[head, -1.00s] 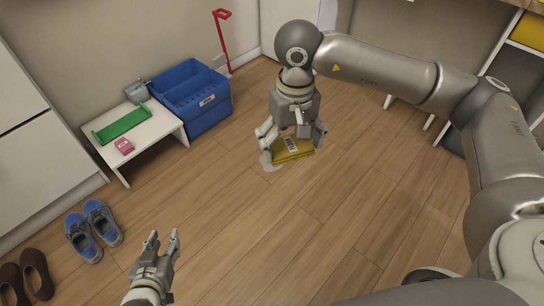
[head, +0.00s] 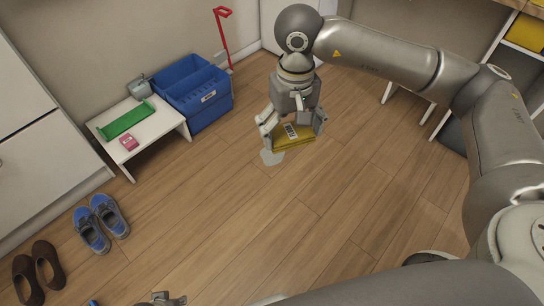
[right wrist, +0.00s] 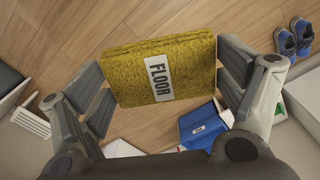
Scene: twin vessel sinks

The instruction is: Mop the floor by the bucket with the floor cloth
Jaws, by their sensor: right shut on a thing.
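The floor cloth (head: 280,143) is a folded yellow pad with a white label. In the right wrist view the label on the cloth (right wrist: 196,72) reads FLOOR. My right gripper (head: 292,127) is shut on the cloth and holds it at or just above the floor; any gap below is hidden. A pale wet patch (head: 270,158) shows on the floor at the cloth's near left edge. The blue bucket (head: 213,115) stands left of the cloth, against the wall. My left gripper (head: 168,300) barely shows at the bottom edge, so its jaws cannot be read.
A low white bench (head: 154,137) left of the bucket holds a green tray (head: 125,119), a pink box (head: 129,142) and a grey can (head: 139,88). A red-handled tool (head: 222,38) stands behind the bucket. Blue shoes (head: 101,223) and brown shoes (head: 38,272) lie left. The middle floor is clear.

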